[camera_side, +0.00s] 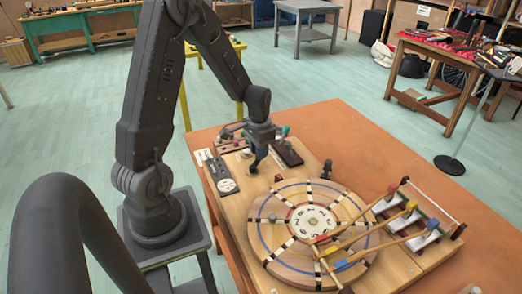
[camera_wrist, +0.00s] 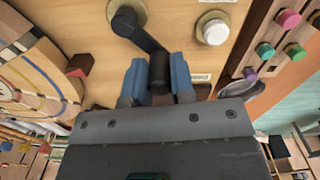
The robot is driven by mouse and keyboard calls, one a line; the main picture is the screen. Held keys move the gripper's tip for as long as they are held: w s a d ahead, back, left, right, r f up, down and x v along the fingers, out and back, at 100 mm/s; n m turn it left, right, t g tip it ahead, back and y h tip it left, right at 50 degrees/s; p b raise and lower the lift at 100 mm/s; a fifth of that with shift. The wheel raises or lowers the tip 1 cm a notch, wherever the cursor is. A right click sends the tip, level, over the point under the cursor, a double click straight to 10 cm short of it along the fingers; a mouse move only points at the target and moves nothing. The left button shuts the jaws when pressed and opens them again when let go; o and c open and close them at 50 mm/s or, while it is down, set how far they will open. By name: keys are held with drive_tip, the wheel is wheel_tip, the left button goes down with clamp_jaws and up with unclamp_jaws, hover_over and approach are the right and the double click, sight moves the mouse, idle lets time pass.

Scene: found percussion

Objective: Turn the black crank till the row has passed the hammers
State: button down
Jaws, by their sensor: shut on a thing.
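The black crank (camera_wrist: 143,30) shows in the wrist view; its arm runs from a round hub at the top to an upright black knob (camera_wrist: 159,70). The blue fingers of my gripper (camera_wrist: 157,76) stand on both sides of that knob and are shut on it. In the side view my gripper (camera_side: 260,150) is low over the board's far left part, and the crank is mostly hidden there. The round wooden disc (camera_side: 284,250), with coloured rings and dark and light marks, lies in front. Several long-handled hammers (camera_side: 369,222) reach over its right side from a rack.
A white round knob (camera_wrist: 213,29) stands beside the crank. A panel with a dial (camera_side: 226,186) lies left of my gripper, and a dark block (camera_side: 287,152) lies right. A small dark post (camera_side: 326,169) stands behind the disc. The orange table (camera_side: 342,125) is bare at the back right.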

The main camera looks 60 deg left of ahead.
drive_tip(key=n, duration=0.1)
drive_tip(key=s+n, duration=0.1)
drive_tip(key=n, duration=0.1)
drive_tip(key=a+n, duration=0.1)
drive_tip(key=shift+s+n, duration=0.25)
drive_tip(key=shift+n, duration=0.05)
drive_tip(key=shift+s+a+n, duration=0.15)
drive_tip(key=shift+s+n, duration=0.3)
drive_tip(key=shift+n, duration=0.75)
drive_tip(key=shift+s+a+n, duration=0.15)
drive_tip(key=shift+s+n, duration=0.3)
drive_tip(key=shift+n, duration=0.75)
drive_tip(key=c, duration=1)
unclamp_jaws()
drive_tip(key=shift+o, duration=0.2)
wheel_tip(320, 180, up, 14)
drive_tip(key=shift+f, duration=0.1)
